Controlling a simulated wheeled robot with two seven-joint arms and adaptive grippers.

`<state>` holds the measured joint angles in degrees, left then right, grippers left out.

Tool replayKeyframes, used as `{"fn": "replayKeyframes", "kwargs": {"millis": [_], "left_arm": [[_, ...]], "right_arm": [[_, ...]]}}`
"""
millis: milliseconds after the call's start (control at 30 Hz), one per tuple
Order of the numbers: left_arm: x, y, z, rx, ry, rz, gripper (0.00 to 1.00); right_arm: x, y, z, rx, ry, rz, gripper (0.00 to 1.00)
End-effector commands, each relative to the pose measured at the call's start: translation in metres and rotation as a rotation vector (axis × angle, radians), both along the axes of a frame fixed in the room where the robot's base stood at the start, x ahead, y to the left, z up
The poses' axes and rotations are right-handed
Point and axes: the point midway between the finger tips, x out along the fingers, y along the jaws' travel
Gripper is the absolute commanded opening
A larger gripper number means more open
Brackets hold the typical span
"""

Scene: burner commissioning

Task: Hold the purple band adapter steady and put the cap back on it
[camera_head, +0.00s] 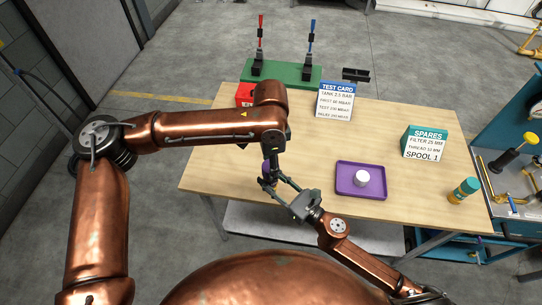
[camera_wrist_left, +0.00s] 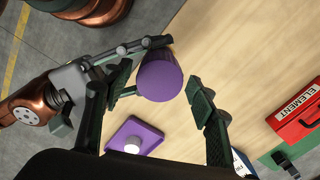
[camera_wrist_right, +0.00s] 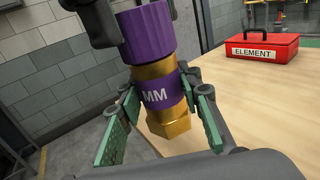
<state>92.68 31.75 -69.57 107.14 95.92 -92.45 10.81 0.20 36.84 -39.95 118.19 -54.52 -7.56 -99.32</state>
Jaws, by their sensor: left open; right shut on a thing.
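The brass adapter (camera_wrist_right: 152,88) with its purple band marked "MM" stands upright in the right wrist view. My right gripper (camera_wrist_right: 160,112) is shut on it around the band. The ribbed purple cap (camera_wrist_right: 147,30) sits on top of the adapter; I cannot tell whether it is threaded on. In the left wrist view I look down on the cap (camera_wrist_left: 160,80). My left gripper (camera_wrist_left: 160,88) is open, with one finger on each side of the cap and a visible gap on the right. In the head view the grippers (camera_head: 268,172) mostly hide the adapter.
A purple tray (camera_head: 375,192) with a white cylinder (camera_head: 361,177) lies right of the grippers. A red box (camera_head: 244,94), a test card (camera_head: 335,100), a spares card (camera_head: 425,142) and a teal-orange bottle (camera_head: 464,190) stand on the table. The wood between them is clear.

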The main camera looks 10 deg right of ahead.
Motion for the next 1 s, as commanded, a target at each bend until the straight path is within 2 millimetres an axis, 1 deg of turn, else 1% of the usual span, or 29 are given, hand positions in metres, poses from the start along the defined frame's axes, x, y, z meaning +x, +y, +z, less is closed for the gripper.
{"fn": "replayKeyframes", "kwargs": {"millis": [100,200,533,1000], "left_arm": [[0.000,0.000,-0.011,0.000,0.000,-0.001,0.52],[0.000,0.000,-0.017,0.000,0.000,0.000,0.52],[0.000,0.000,-0.019,0.000,-0.001,0.000,0.52],[0.000,0.000,-0.018,0.000,-0.002,0.000,0.19]], "right_arm": [[0.000,0.000,0.001,0.001,-0.002,0.001,0.00],[0.000,0.000,0.001,0.001,-0.002,0.001,0.00],[0.000,0.000,0.001,0.001,-0.002,0.000,0.00],[0.000,0.000,0.001,0.001,-0.002,0.001,0.00]]}}
